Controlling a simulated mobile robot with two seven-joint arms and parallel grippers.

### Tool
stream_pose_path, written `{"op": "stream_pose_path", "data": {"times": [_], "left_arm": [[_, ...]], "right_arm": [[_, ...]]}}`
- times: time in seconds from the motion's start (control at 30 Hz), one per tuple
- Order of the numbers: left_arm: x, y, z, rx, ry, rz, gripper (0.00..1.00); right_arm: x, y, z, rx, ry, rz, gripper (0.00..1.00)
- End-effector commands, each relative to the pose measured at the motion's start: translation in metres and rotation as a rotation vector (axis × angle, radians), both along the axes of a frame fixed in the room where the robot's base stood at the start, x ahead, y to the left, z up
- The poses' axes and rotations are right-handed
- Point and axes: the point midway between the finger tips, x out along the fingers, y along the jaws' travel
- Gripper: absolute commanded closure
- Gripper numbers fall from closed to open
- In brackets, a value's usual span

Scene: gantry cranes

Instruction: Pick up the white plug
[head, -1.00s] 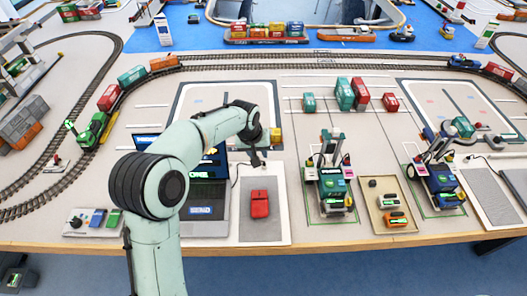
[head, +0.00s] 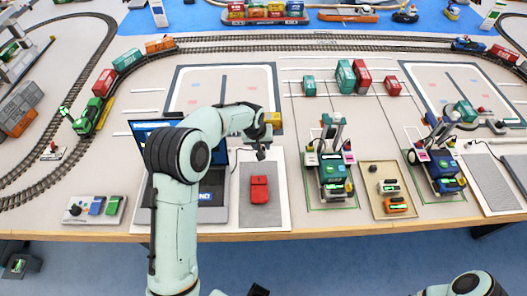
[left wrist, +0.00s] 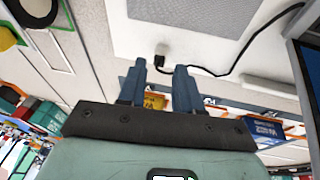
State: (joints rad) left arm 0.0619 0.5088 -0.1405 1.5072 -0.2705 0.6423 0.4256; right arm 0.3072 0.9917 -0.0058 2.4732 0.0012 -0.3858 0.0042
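My left gripper (head: 262,152) is above the white mat (head: 277,205), behind the red block on it. In the left wrist view, my left gripper (left wrist: 158,88) has its two blue-grey fingers apart with a clear gap. A small white plug (left wrist: 161,48) with a dark end lies on the white surface just beyond the fingertips, roughly in line with the gap. A black cable (left wrist: 225,74) runs from it toward the laptop. In the head view the plug is hidden or too small to make out. My right gripper cannot be made out.
The laptop (head: 213,215) stands left of the mat, partly behind my left arm. The red block (head: 259,190) lies on the mat's grey pad. A small gantry crane (head: 333,170) stands to the right, beside a tray (head: 373,170). The table's front edge is close.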

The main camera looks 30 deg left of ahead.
Motion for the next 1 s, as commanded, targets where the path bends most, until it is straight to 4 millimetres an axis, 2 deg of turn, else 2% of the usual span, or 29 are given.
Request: {"op": "stream_pose_path", "data": {"times": [0.1, 0.2, 0.47, 0.5, 0.6, 1.0], "left_arm": [[0.003, 0.000, -0.020, 0.000, 0.004, 0.000, 0.66], [0.007, -0.001, -0.029, -0.001, 0.002, -0.001, 0.66], [0.008, 0.000, -0.033, 0.000, 0.000, 0.000, 0.66], [0.008, 0.000, -0.033, 0.000, 0.000, 0.000, 0.69], [0.008, 0.000, -0.032, 0.000, 0.000, 0.000, 1.00], [0.008, 0.000, -0.030, 0.000, 0.000, 0.000, 1.00]], "right_arm": [[0.001, 0.000, 0.002, 0.000, -0.001, 0.000, 0.57], [0.001, 0.000, 0.003, 0.001, -0.002, 0.000, 0.57], [0.001, 0.000, 0.003, 0.000, -0.001, 0.000, 0.57], [0.001, 0.000, 0.003, 0.000, -0.001, 0.000, 0.57], [0.001, 0.000, 0.003, 0.000, -0.001, 0.000, 0.57], [0.001, 0.000, 0.003, 0.000, -0.001, 0.000, 0.57]]}}
